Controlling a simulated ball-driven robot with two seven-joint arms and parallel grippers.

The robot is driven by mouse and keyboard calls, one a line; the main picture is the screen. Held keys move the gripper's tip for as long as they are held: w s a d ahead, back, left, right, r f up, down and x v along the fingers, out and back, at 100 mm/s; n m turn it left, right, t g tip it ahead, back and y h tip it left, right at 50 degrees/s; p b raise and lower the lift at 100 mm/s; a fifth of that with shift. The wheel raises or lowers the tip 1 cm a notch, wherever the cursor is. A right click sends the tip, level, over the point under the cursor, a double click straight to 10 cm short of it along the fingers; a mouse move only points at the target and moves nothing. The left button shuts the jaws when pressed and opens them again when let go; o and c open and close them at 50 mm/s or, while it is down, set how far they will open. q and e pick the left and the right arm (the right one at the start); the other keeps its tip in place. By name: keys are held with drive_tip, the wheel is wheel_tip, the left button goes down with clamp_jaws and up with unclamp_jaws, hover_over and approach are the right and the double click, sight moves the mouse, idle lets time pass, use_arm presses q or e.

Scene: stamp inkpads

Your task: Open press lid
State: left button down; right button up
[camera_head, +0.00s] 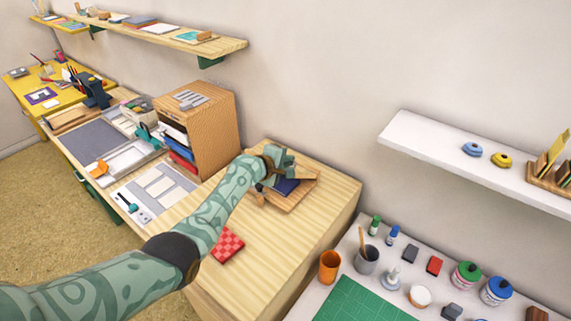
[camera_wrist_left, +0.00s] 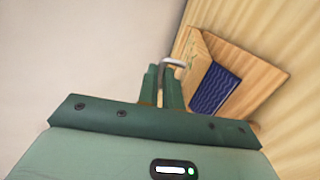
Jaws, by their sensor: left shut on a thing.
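The press (camera_head: 302,194) is a small wooden one on the light wooden table, with a dark blue ribbed pad (camera_head: 286,186) exposed on its base. The pad also shows in the left wrist view (camera_wrist_left: 214,90). The press lid (camera_wrist_left: 194,58) appears as a wooden panel tilted up from the base, and a curved metal handle (camera_wrist_left: 174,62) shows at its edge. My left gripper (camera_head: 277,160) is over the back-left of the press; its fingers (camera_wrist_left: 162,88) are shut on the handle. The fingers hide part of the lid. My right gripper is not in view.
A red checkered block (camera_head: 227,245) lies on the same table, in front of the press. A wooden paper organizer (camera_head: 205,125) stands to the left. At right, a white table holds an orange cup (camera_head: 329,266), jars and a green mat (camera_head: 360,301).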

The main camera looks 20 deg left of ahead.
use_arm(q)
drive_tip(key=shift+w+r, duration=0.15)
drive_tip(key=shift+r, duration=0.15)
drive_tip(key=c, duration=1.8)
unclamp_jaws()
drive_tip(key=shift+c, duration=0.2)
drive_tip(key=shift+s+a+r+p, duration=0.15)
drive_tip(key=shift+s+p, duration=0.15)
drive_tip(key=shift+p, duration=0.2)
drive_tip(key=p+v, duration=0.7)
drive_tip(key=v, duration=0.8)
drive_tip(key=shift+s, duration=0.4)
